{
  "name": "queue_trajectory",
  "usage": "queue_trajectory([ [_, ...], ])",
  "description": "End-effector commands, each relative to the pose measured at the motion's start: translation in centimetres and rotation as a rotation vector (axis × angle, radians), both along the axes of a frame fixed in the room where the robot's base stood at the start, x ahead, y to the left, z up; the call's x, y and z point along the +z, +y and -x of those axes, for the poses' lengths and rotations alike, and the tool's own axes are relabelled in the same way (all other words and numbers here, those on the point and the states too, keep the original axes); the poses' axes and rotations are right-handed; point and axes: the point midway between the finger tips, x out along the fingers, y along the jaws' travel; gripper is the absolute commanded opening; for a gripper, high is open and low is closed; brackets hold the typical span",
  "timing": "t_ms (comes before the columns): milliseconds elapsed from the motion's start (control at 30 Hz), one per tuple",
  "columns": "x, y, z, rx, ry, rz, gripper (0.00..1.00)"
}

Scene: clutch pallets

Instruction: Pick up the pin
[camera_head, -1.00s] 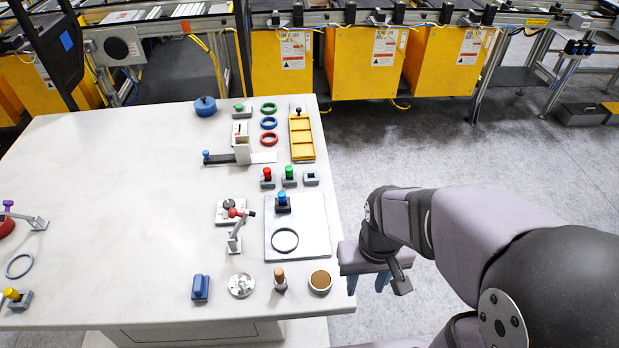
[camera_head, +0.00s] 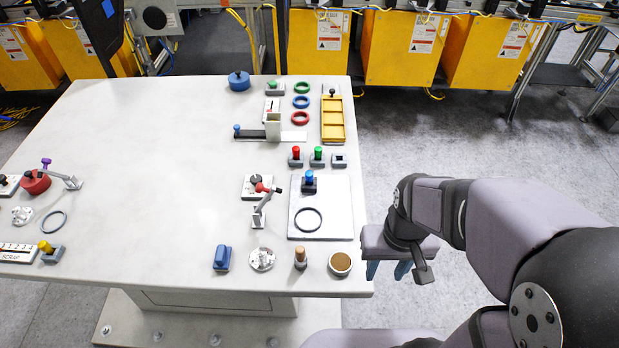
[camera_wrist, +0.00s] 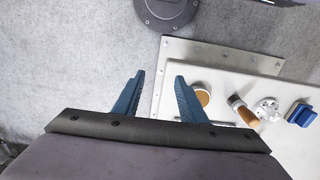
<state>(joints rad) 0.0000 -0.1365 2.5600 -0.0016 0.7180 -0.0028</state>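Several things on the white table look like pins, and I cannot tell which one is meant. A pin-like piece with a wooden-coloured top (camera_head: 300,258) stands near the front right edge; it also shows in the wrist view (camera_wrist: 243,112). Red-topped (camera_head: 296,155), green-topped (camera_head: 318,155) and blue-topped (camera_head: 309,180) pieces stand in grey blocks. A yellow-topped piece (camera_head: 46,249) sits at the front left. My gripper (camera_head: 387,272) hangs off the table's right edge. In the wrist view its two blue fingers (camera_wrist: 159,76) are apart with nothing between them.
A round brown-topped pot (camera_head: 340,262) is the nearest piece to my gripper. A silver disc (camera_head: 262,259) and a blue block (camera_head: 222,258) lie further left. A grey plate with a black ring (camera_head: 308,220) lies behind. The middle of the white table (camera_head: 150,180) is clear.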

Motion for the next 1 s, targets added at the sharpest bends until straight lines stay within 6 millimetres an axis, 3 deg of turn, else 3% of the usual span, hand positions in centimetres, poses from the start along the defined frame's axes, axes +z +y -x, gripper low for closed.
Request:
queue_trajectory([
  [433,0.0,0.0,0.0,0.0,-0.001,0.0,0.39],
  [567,-0.2,0.3,-0.9,-0.002,-0.027,-0.002,0.39],
  [667,-0.5,0.8,-2.6,-0.007,-0.085,-0.006,0.39],
  [1000,-2.4,4.6,-12.0,0.07,-0.426,-0.043,0.39],
])
